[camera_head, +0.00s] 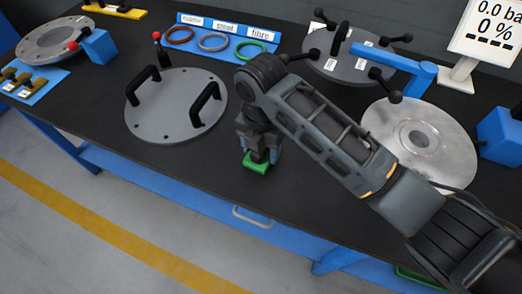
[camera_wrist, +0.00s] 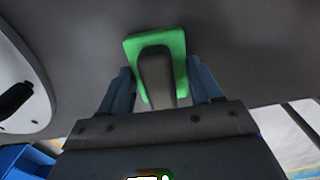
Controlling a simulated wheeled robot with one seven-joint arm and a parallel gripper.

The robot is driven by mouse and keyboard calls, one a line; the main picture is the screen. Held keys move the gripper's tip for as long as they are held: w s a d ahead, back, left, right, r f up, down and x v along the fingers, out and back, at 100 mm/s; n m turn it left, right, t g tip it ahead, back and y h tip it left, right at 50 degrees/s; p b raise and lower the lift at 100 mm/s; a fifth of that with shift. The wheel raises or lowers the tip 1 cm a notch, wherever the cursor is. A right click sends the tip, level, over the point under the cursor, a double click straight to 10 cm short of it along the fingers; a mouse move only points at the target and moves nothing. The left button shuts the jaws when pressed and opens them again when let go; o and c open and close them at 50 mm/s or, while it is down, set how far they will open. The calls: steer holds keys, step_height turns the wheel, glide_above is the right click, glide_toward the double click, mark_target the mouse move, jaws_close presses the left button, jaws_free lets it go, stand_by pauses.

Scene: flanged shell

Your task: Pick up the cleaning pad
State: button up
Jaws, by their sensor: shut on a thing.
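The cleaning pad (camera_head: 255,166) is a small green block with a dark grip on top, near the front edge of the black bench. In the wrist view, the green pad (camera_wrist: 181,46) sits around the far end of its dark grip (camera_wrist: 156,76). My gripper (camera_head: 259,153) points down over the pad. In the wrist view, the blue fingers of my gripper (camera_wrist: 160,88) stand on both sides of the dark grip, shut on it. Whether the pad touches the bench I cannot tell. My arm hides part of the bench to the right.
A grey round cover (camera_head: 165,118) with two black handles lies left of my gripper. A metal flange (camera_head: 448,150) stands to the right. Three rings, one of them green (camera_head: 251,49), lie by a labelled blue strip at the back. Bare bench surrounds the pad.

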steer(key=shift+c, duration=0.5)
steer(key=shift+r, duration=0.55)
step_height(320, 180, up, 2)
steer(key=shift+r+b, duration=0.2)
steer(key=shift+b, duration=0.1)
steer(key=d+r, duration=0.7)
steer(key=d, duration=0.4)
steer(key=shift+s+d+r+p, duration=0.2)
steer(key=shift+d+r+p, duration=0.05)
steer(key=shift+d+p, duration=0.1)
